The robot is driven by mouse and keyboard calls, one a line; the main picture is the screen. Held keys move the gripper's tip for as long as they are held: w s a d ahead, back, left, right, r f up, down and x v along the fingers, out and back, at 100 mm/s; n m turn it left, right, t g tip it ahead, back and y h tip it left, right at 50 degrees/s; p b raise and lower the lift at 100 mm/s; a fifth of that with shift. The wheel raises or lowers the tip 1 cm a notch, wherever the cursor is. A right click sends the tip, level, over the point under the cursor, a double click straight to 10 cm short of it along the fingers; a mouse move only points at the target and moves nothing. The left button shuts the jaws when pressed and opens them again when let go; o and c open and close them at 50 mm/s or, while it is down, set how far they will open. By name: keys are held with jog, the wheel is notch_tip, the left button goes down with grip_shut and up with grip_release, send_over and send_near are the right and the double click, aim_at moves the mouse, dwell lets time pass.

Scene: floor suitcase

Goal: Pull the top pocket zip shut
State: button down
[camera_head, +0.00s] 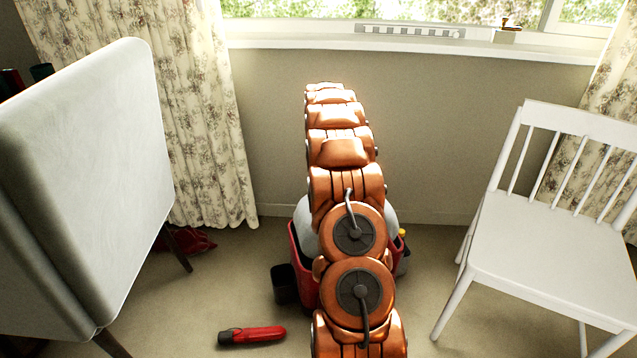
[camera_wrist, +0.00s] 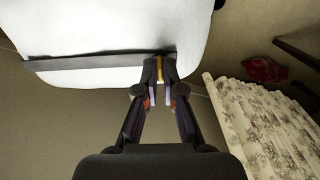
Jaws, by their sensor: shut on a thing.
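A pale, rounded bag-like thing (camera_wrist: 110,28) fills the upper left of the wrist view, with a dark grey strip (camera_wrist: 85,62) along its edge. My gripper (camera_wrist: 160,72) is at the right end of this strip, its fingers closed on a small gold-coloured tab (camera_wrist: 160,65), which looks like the zip pull. Whether the strip's zip teeth are open or closed cannot be made out. In the head view a pale rounded thing (camera_head: 391,222), likely the same, shows on both sides of my arm, which hides its middle and my gripper.
Red sides (camera_head: 303,268) stand around the pale thing, with a dark box (camera_head: 285,284) at left. A red cylinder (camera_head: 252,335) lies on the floor. A large white panel (camera_head: 90,170) stands left, a white chair (camera_head: 550,250) right. A floral curtain (camera_head: 190,110) hangs behind left.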

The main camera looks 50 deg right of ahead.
jog(key=shift+w+a, duration=0.15)
jog(key=shift+a, duration=0.1)
jog(key=c, duration=1.3)
grip_release()
jog(key=shift+r, duration=0.1)
notch_tip(320, 180, up, 12)
